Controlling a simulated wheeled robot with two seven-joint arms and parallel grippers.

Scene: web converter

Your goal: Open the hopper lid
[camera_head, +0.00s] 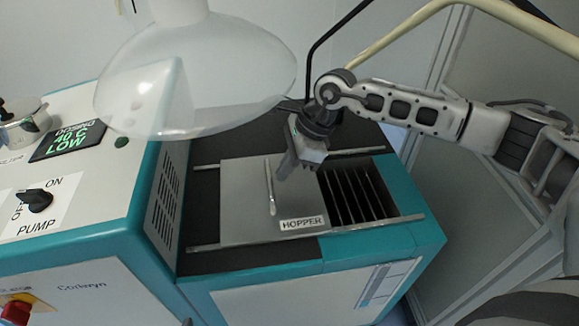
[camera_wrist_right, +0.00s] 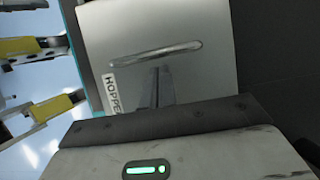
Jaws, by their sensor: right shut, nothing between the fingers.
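The grey hopper lid (camera_head: 240,205) is a flat plate labelled HOPPER, lying between two rails on top of the teal-edged machine. It carries a slim metal bar handle (camera_head: 270,188). To the right of the lid a dark slatted opening (camera_head: 357,195) is uncovered. My right gripper (camera_head: 283,173) is shut and empty, pointing down just right of the handle, over the lid's right part. In the right wrist view the handle (camera_wrist_right: 155,54) lies just beyond the closed fingertips (camera_wrist_right: 161,72); whether they touch the lid or handle I cannot tell. My left gripper is not in view.
A large translucent dome (camera_head: 195,75) hangs above the machine's back left. A raised control cabinet (camera_head: 100,170) with a PUMP knob (camera_head: 35,200), a display (camera_head: 68,140) and a red knob (camera_head: 17,310) stands left of the lid. Rails (camera_head: 380,223) run along the lid's sides.

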